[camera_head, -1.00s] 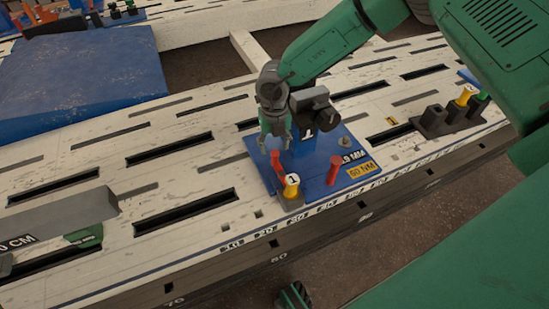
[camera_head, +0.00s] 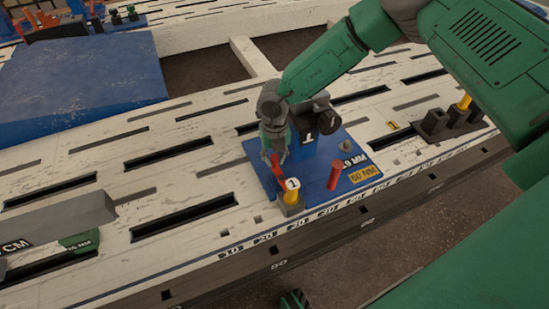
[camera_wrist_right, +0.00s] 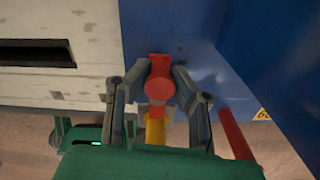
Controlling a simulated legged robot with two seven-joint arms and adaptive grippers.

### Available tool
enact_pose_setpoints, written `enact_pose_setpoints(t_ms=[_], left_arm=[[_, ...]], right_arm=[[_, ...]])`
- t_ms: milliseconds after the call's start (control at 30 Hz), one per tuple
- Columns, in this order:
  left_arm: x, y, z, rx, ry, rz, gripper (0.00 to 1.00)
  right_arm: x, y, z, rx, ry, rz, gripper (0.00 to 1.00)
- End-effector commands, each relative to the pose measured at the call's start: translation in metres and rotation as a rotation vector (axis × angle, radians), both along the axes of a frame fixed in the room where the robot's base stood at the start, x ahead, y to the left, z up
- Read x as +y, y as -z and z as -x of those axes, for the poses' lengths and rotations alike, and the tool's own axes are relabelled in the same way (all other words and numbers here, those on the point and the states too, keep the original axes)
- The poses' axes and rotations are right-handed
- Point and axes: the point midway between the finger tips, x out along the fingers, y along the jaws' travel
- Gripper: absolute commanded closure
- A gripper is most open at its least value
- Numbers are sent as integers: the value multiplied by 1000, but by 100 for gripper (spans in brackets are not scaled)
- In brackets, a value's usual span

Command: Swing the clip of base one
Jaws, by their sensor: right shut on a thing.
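Base one is a blue plate (camera_head: 262,172) with an upright blue block marked 1 (camera_head: 304,148). A red clip (camera_head: 276,161) stands at its left side, behind a yellow pin (camera_head: 292,192) with a white cap marked 1. My right gripper (camera_head: 273,153) is at the clip, fingers pointing down. In the right wrist view, its fingers (camera_wrist_right: 158,82) are shut on the clip's red round-ended part (camera_wrist_right: 159,88), with the yellow pin (camera_wrist_right: 155,130) below it in the picture. The fingers partly hide the clip in the head view. My left gripper is not in view.
A red post (camera_head: 339,174) stands at the plate's right front. A dark block holder (camera_head: 436,122) with a yellow pin is farther right. A grey bar (camera_head: 60,222) lies at the left. The slotted white bench is clear between bar and base.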

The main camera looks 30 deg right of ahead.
Motion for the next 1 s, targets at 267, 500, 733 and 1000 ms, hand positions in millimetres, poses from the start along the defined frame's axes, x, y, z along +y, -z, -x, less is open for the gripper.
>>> enact_pose_setpoints(t_ms=[267,500,733,1000], left_arm=[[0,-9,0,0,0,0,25],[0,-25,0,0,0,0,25],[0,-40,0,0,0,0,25],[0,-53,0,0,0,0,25]], right_arm=[[3,-1,1,2,-75,1,100],[12,-2,2,3,-251,0,100],[22,-2,5,3,-468,-1,100],[32,-1,12,2,-725,-1,100]])
